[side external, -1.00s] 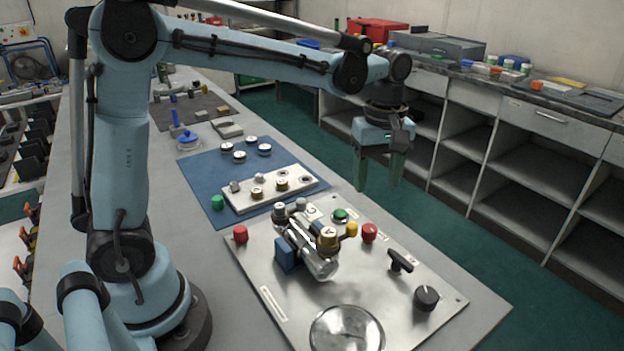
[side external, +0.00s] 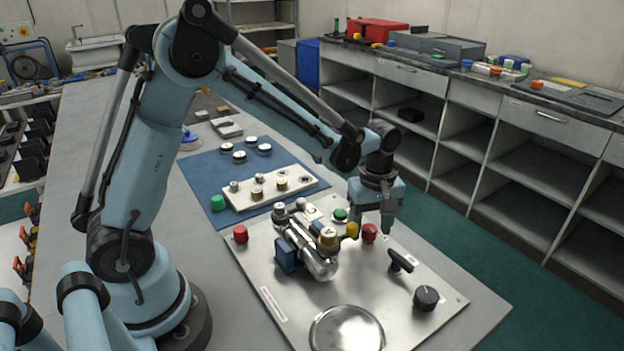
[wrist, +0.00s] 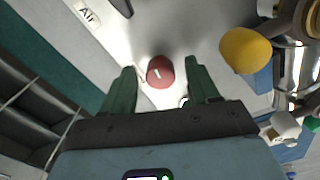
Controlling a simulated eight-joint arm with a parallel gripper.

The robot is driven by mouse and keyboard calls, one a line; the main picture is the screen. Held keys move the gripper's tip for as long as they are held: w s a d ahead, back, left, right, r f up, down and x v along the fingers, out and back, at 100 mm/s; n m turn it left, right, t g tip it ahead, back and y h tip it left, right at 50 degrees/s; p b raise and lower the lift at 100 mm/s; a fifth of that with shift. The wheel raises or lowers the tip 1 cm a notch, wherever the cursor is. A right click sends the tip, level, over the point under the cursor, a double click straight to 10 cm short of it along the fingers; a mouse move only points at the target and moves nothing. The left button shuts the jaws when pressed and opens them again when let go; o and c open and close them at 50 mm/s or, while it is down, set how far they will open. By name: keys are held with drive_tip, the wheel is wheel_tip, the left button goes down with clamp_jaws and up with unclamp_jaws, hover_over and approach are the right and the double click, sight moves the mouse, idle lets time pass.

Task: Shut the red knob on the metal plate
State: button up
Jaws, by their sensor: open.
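The metal plate (side external: 265,270) lies on the grey bench. A red knob (side external: 369,233) stands near its far right edge, and it also shows in the wrist view (wrist: 160,72), with a small white mark on top. A second red knob (side external: 240,234) stands at the plate's left edge. My gripper (side external: 372,220) is low over the plate, close to the right-hand red knob. In the wrist view, the green fingers of my gripper (wrist: 161,90) are apart, with that knob between and slightly beyond their tips. I cannot tell whether they touch it.
A yellow knob (side external: 352,230) stands just left of the right-hand red knob, beside a silver valve body (side external: 316,258). A black lever (side external: 400,261), a black knob (side external: 426,298) and a round gauge (side external: 346,329) sit nearer. A blue mat (side external: 200,165) lies behind.

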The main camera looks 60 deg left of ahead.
drive_tip(key=shift+f, duration=0.1)
drive_tip(key=c, duration=1)
drive_tip(key=shift+c, duration=0.2)
drive_tip(key=shift+m, duration=0.4)
drive_tip(key=m, duration=0.3)
drive_tip(key=shift+m, duration=0.3)
drive_tip(key=m, duration=0.3)
drive_tip(key=shift+s+a+m, duration=0.1)
drive_tip(key=shift+m, duration=0.2)
drive_tip(key=m, duration=0.4)
drive_tip(key=shift+a+m, duration=0.1)
drive_tip(key=shift+m, duration=2)
